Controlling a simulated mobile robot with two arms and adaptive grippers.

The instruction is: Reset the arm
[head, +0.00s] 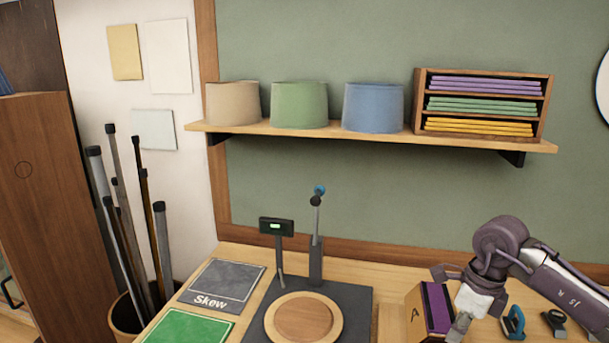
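A dark device base (358,298) stands on the bench with a round wooden disc (303,318) on it. Behind the disc is a dark post (316,262) carrying a thin upright arm (315,220) with a blue tip (320,190). A small display (276,227) with a lit green screen stands on a stem to its left. My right gripper (448,302) is at the right, over the box marked A, away from the upright arm. Its fingers look spread, with nothing visible held between them. My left gripper is out of view.
The box marked A (415,312) has purple contents. Blue (513,324) and black (555,320) small items lie to its right. A grey "Skew" mat (225,280) and green mat (185,327) lie left. A shelf (380,134) with lampshades and a rack overhangs the bench.

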